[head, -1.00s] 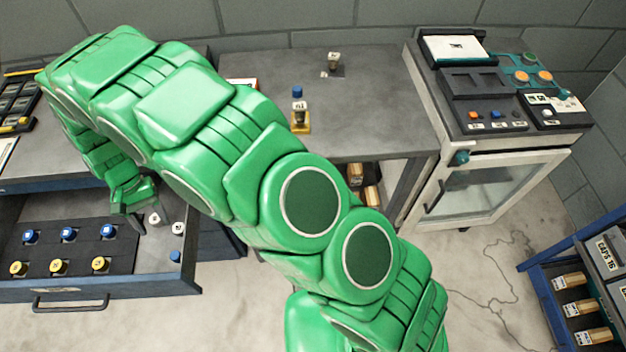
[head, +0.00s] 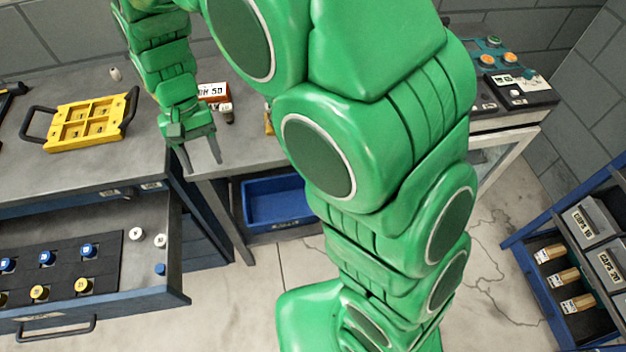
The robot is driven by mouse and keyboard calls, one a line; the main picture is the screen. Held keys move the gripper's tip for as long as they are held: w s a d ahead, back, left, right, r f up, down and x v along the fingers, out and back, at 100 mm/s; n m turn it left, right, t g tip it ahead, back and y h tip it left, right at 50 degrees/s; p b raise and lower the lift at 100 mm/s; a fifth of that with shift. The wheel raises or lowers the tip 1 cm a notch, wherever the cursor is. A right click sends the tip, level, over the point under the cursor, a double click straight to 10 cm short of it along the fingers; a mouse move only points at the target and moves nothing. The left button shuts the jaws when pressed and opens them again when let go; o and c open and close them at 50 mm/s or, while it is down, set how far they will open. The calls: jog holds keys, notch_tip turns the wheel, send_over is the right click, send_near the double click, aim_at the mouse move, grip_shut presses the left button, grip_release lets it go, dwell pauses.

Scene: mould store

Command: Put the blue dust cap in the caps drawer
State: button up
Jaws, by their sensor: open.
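My gripper (head: 201,167) is open and empty, fingers pointing down, near the front edge of the grey bench. The open drawer (head: 184,300) is at lower left and holds blue, yellow and white caps. Blue caps such as one (head: 47,258) stand in a row in its dark insert, behind the yellow caps. Two white caps (head: 135,234) are to the right of the insert. A lone small blue cap (head: 160,269) lies near the drawer's right side. Another blue-topped piece, seen earlier on a yellow stand, is hidden behind my arm.
A yellow tray with black handles (head: 84,122) lies on the left bench. A small pale-topped bottle (head: 227,112) stands by a label card (head: 211,92), right of my gripper. A blue bin (head: 272,203) sits under the bench. A rack (head: 540,235) stands at right.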

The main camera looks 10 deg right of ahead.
jog(key=s+d+r+m+t, duration=0.1)
jog(key=s+d+r, duration=0.3)
jog(key=d, duration=0.5)
jog(key=s+d+r+m, duration=0.1)
jog(key=s+d+r, duration=0.35)
jog(key=d, duration=0.45)
jog(key=s+d+r, duration=0.1)
jog(key=s+d, duration=0.9)
jog(key=s, duration=0.2)
jog(key=shift+d+r+m+t, duration=0.2)
jog(key=shift+m+t, duration=0.1)
jog(key=shift+m, duration=0.1)
